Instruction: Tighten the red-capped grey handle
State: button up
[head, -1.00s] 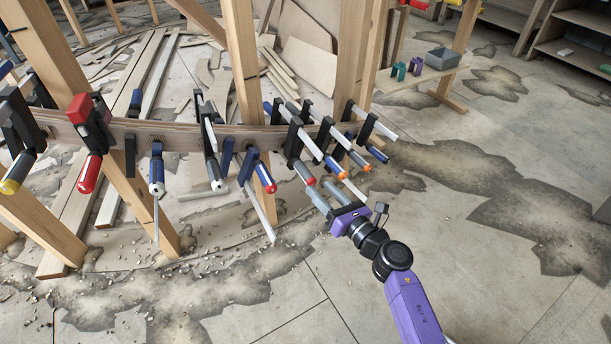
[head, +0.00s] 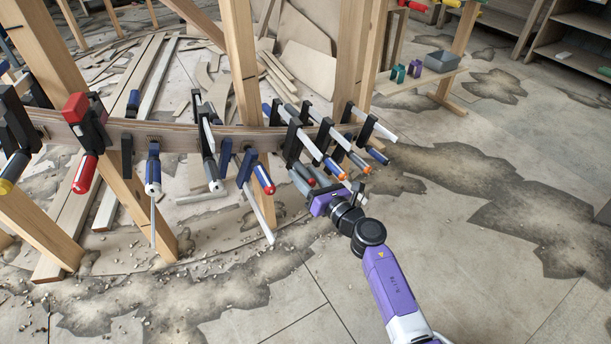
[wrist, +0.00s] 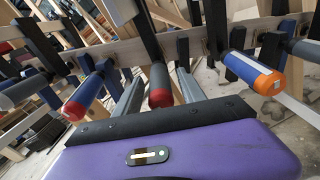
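The red-capped grey handle (wrist: 160,84) points toward the camera in the wrist view, between my gripper's two grey fingers. My gripper (wrist: 158,92) is open around it, with a gap visible on each side. In the head view, my gripper (head: 311,181) reaches in at the beam from the lower right. The handle's red end (head: 309,181) shows only in small part there, between the fingers. The handle belongs to one of the clamps on the curved wooden stringer (head: 180,138). Contact with the fingers cannot be made out.
A blue handle with a red cap (wrist: 88,97) is close on the left in the wrist view. An orange-capped blue handle (wrist: 254,75) is close on the right. More clamps line the stringer, and wooden posts (head: 243,65) stand behind. Floor at the right is open.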

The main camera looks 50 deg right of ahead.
grip_shut()
jog(key=shift+m, duration=0.3)
jog(key=shift+r+m+y+p, duration=0.1)
jog(key=shift+m+y+p, duration=0.2)
jog(key=shift+m+p, duration=0.75)
jog(key=m+t+p, duration=0.1)
jog(key=m, duration=0.4)
jog(key=shift+y, duration=0.4)
jog(key=m, duration=0.2)
jog(key=m+t, duration=0.1)
jog(key=m, duration=0.1)
jog(key=shift+d+f+p, duration=0.1)
jog(key=shift+f+p, duration=0.1)
jog(key=shift+p, duration=0.15)
jog(key=m, duration=0.4)
jog(key=shift+m+t, duration=0.25)
jog(key=shift+t, duration=0.15)
jog(key=shift+m, duration=0.3)
